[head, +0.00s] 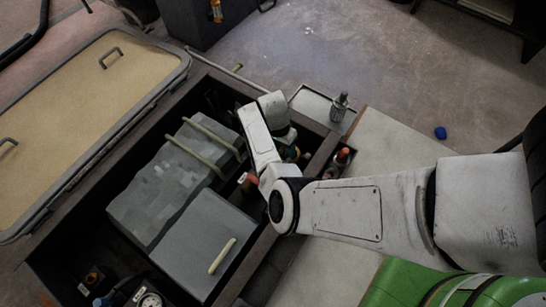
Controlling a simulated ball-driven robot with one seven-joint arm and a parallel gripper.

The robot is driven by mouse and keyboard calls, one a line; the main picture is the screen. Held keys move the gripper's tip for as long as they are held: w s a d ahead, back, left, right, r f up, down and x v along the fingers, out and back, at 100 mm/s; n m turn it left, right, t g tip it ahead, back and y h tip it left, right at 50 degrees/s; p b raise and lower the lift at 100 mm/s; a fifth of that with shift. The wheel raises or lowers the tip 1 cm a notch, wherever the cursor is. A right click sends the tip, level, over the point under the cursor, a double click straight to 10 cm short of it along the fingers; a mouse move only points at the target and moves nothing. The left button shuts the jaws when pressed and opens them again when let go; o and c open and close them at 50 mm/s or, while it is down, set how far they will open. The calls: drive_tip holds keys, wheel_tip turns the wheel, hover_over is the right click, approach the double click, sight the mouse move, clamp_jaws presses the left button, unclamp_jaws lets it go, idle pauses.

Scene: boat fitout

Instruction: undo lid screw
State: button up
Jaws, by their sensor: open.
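My gripper (292,153) reaches down into the right side of a dark open compartment, near its inner right wall. It is open. Its fingertips are small and partly hidden by my own wrist. No lid screw can be made out; the area under the gripper is dark and covered by my arm. A grey box with a smooth lid (192,235) sits in the compartment, with a cream bar handle on top. A tan hatch panel (95,85) with a grey rim and dark handles lies at the left.
A lumpy grey block (165,190) with cream straps lies beside the box. A small tray (312,105) holds an upright grey tool (339,107). A red-topped item (343,156) stands at the compartment's right edge. A round gauge (149,300) is at the bottom.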

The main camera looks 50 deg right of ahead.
drive_tip(key=f+b, duration=0.2)
drive_tip(key=f, duration=0.1)
drive_tip(key=s+f+b, duration=0.1)
drive_tip(key=f+b, duration=0.1)
drive_tip(key=f, duration=0.2)
drive_tip(key=a+f+b, duration=0.1)
drive_tip(key=f+b, duration=0.1)
drive_tip(key=f, duration=0.2)
drive_tip(key=shift+s+b, duration=0.3)
drive_tip(key=shift+r, duration=0.1)
drive_tip(key=shift+c, duration=0.5)
clamp_jaws()
